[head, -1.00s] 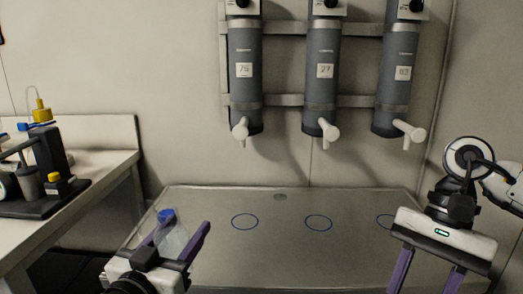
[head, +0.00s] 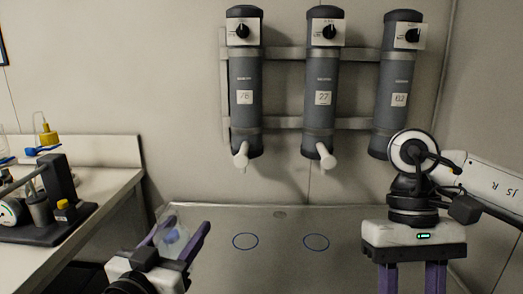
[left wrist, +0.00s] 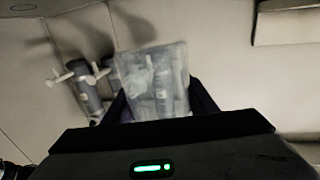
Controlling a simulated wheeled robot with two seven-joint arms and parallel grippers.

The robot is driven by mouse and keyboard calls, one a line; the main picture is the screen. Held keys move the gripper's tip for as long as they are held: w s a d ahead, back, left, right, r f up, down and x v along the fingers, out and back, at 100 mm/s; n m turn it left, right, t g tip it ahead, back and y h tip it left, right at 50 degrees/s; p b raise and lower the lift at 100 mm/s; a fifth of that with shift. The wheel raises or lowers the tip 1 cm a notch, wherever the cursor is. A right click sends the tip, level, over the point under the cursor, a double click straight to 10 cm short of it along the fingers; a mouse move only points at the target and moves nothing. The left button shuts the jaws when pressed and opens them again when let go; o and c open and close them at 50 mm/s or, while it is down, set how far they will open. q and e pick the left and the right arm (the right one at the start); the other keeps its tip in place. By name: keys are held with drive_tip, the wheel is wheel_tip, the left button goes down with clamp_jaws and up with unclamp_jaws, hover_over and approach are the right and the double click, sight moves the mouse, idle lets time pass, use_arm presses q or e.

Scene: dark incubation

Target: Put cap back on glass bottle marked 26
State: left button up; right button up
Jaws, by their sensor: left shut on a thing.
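My left gripper (head: 176,238) is shut on a clear glass bottle (head: 168,215), held tilted above the near left of the grey bench. A blue round part (head: 173,236) shows at the bottle between the fingers; I cannot tell whether it is a cap seated on it. In the left wrist view the bottle (left wrist: 152,82) is a see-through block between the dark fingers. No number on it is readable. My right gripper (head: 411,278) has its purple fingers apart, with nothing seen between them; its tips are cut off by the lower edge. No loose cap is identifiable.
The grey bench (head: 280,265) has blue rings and is clear in the middle. Above it hang three grey cylinders, one labelled 27 (head: 323,85), with white spouts and black knobs.

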idle(0.3)
use_arm(q)
drive_tip(key=shift+s+d+f, duration=0.1)
drive_tip(key=shift+s+d, duration=0.05)
drive_tip(key=shift+s, duration=0.05)
drive_tip(key=s+d+f+m+g+h, duration=0.3)
drive_tip(key=s+d+f+m+h, duration=0.1)
drive_tip(key=s, duration=0.3)
drive_tip(key=s+d+f+m+g+h, duration=0.3)
drive_tip(key=s+d+h, duration=0.3)
drive_tip(key=s, duration=0.2)
drive_tip(key=shift+s+f+m+g, duration=0.3)
drive_tip(key=shift+f+m+g, duration=0.1)
drive_tip(key=shift+f+m, duration=0.15)
drive_tip(key=shift+f, duration=0.15)
use_arm(e)
drive_tip(key=a+r+m+t+y, duration=0.1)
drive_tip(key=a+r+m, duration=0.2)
drive_tip(key=a, duration=0.6)
drive_tip(key=w+a+r+m+t+y, duration=0.1)
drive_tip(key=a+r+m+y, duration=0.1)
drive_tip(key=a+m, duration=0.5)
drive_tip(key=a+r+m+t+y, duration=0.1)
drive_tip(key=a+r+m, duration=0.3)
drive_tip(key=a, duration=0.8)
drive_tip(key=shift+w+a+m+t+y, duration=0.2)
drive_tip(key=shift+w+m+t+y, duration=0.1)
drive_tip(key=shift+m, duration=0.3)
